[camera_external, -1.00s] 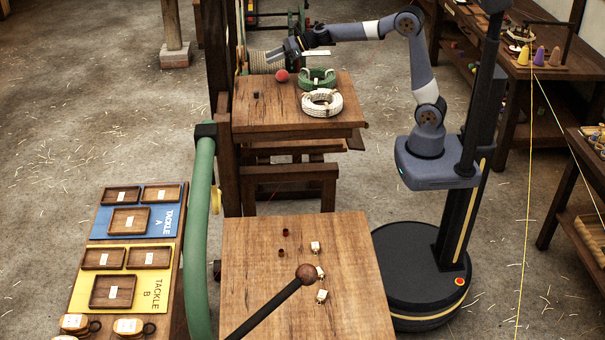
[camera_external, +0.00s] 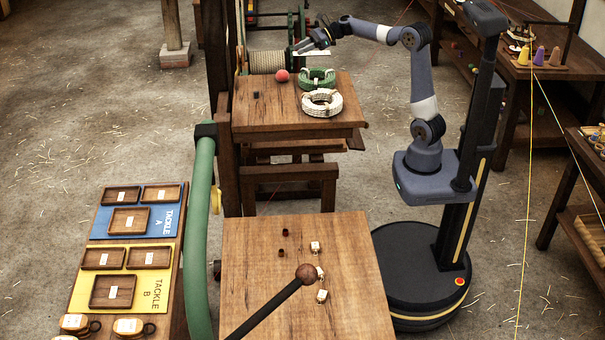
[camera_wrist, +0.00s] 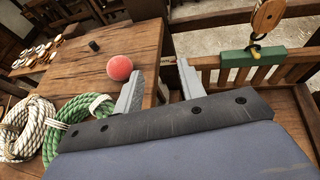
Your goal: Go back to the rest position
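My gripper (camera_external: 299,46) is up behind the far wooden table, at the end of my outstretched arm. In the wrist view my gripper (camera_wrist: 158,88) has its two grey fingers apart, with nothing between them. A red ball (camera_external: 282,75) lies on the table below and left of the gripper; it also shows in the wrist view (camera_wrist: 120,67), apart from the fingers.
A green rope coil (camera_external: 318,78) and a white rope coil (camera_external: 322,102) lie on the far table (camera_external: 290,117). A rope-wound drum (camera_external: 268,62) stands behind it. The near table (camera_external: 250,290) holds small pale blocks. A green-and-wood pulley (camera_wrist: 262,50) shows in the wrist view.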

